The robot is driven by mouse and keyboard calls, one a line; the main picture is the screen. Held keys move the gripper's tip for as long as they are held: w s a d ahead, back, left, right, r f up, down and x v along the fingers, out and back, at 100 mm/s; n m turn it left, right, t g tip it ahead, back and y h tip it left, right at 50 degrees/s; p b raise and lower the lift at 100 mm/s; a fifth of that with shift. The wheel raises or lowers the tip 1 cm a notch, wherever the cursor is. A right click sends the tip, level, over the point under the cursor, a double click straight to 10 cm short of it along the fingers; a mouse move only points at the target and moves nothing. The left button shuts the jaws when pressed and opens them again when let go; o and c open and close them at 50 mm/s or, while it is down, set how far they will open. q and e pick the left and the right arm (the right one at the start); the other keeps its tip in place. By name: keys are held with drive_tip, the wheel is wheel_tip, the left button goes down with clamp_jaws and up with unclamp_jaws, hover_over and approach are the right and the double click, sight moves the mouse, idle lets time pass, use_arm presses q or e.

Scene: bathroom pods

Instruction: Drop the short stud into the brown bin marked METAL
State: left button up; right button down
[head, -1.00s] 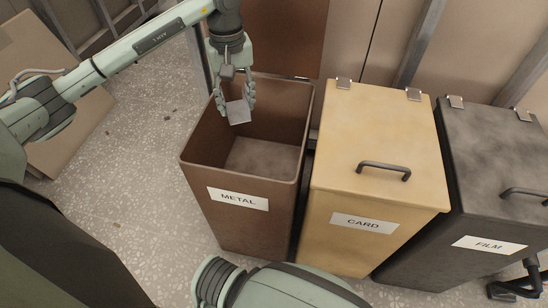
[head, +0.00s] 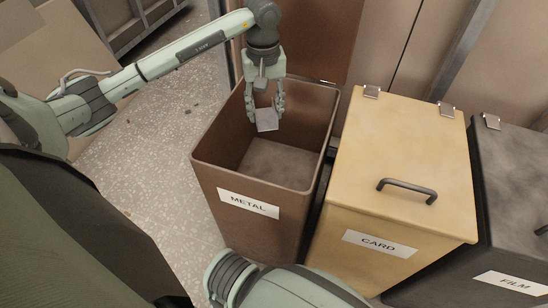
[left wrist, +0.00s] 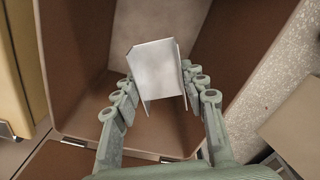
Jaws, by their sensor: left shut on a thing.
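The short stud (head: 267,121), a small grey metal channel piece, is held in my left gripper (head: 266,108). In the left wrist view the stud (left wrist: 157,72) sits between the two fingers (left wrist: 160,100), its open side showing. The brown bin (head: 204,168) has a white METAL label (head: 248,204) on its front. Its lid (head: 310,38) is swung up at the back and its mouth is open. My left gripper and the stud are over the back part of the mouth, above the bin's floor. My right gripper is out of view.
The tan CARD bin (head: 405,150) stands just right of the brown bin with its lid shut. The dark FILM bin (head: 518,180) is beyond it, also shut. A cardboard box (head: 60,50) stands at the left on the speckled floor (head: 150,170). My right arm crosses the bottom.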

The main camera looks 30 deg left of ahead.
use_arm(q)
drive_tip(key=shift+f, duration=0.25)
drive_tip(key=o, duration=1.3)
drive_tip(key=shift+c, duration=0.2)
drive_tip(key=shift+r, duration=0.1)
wheel_tip(320, 180, up, 12)
